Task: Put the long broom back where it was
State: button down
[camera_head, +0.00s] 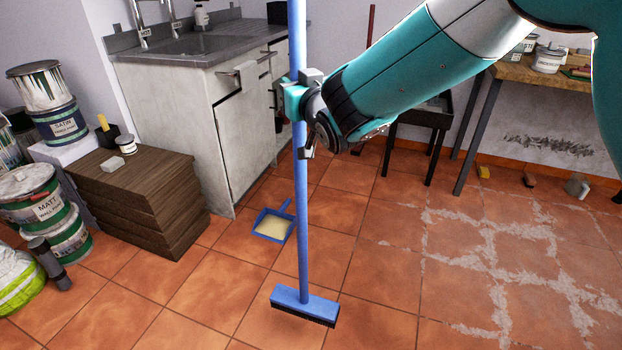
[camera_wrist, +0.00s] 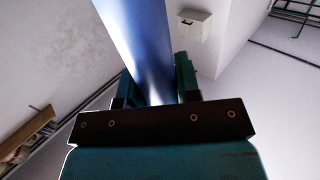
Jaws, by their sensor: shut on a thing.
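The long broom (camera_head: 302,220) has a blue handle and a blue head with dark bristles. It stands nearly upright in the head view, its head low at or just above the tiled floor; I cannot tell whether the bristles touch. Its top runs out of the picture. My gripper (camera_head: 298,98) is shut around the upper part of the handle. In the wrist view the blue handle (camera_wrist: 140,40) rises between the two fingers of my gripper (camera_wrist: 155,88). The place where the broom stood before is not clear from these views.
A blue dustpan (camera_head: 273,225) lies on the floor behind the broom. A sink cabinet (camera_head: 225,125) stands behind it. Paint tins (camera_head: 45,195) and a brown wooden stack (camera_head: 140,195) are at left. A workbench (camera_head: 535,75) is at right. Open tiled floor lies right.

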aim_at(303, 165)
notch_tip(303, 165, down, 16)
jog(key=shift+f+b, duration=0.15)
jog(key=shift+b, duration=1.05)
jog(key=shift+f, duration=0.15)
jog(key=c, duration=1.3)
grip_release()
jog(key=shift+f, duration=0.15)
jog(key=o, duration=0.5)
jog(key=shift+s+r, duration=0.1)
jog(key=shift+r, duration=0.1)
